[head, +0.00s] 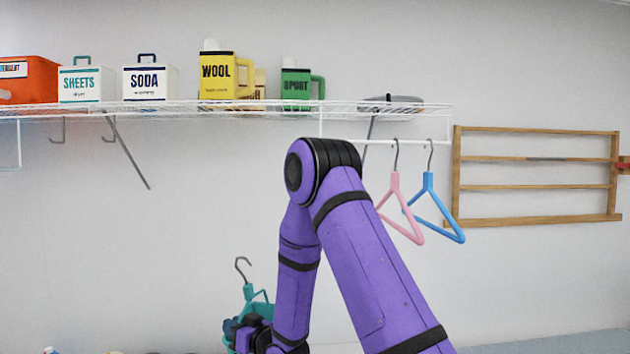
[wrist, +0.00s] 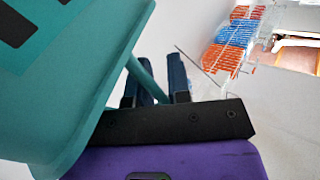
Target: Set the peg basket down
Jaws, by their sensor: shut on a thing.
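The teal peg basket (head: 262,310) hangs low in the head view, left of my purple forearm, with its grey metal hook (head: 243,268) pointing up. My gripper (head: 236,325) is beside it, partly hidden by the basket and my own arm. In the wrist view a large teal basket wall (wrist: 85,75) fills the left side. The two dark fingers of my gripper (wrist: 154,82) are shut on a slim teal bar of the basket. The basket's underside and whatever surface is below it are not shown.
A white wire shelf (head: 200,108) on the wall carries several laundry boxes and jugs. A pink hanger (head: 394,205) and a blue hanger (head: 429,200) hang from its rail. A wooden rack (head: 535,188) is on the right wall. Bare wall surrounds the basket.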

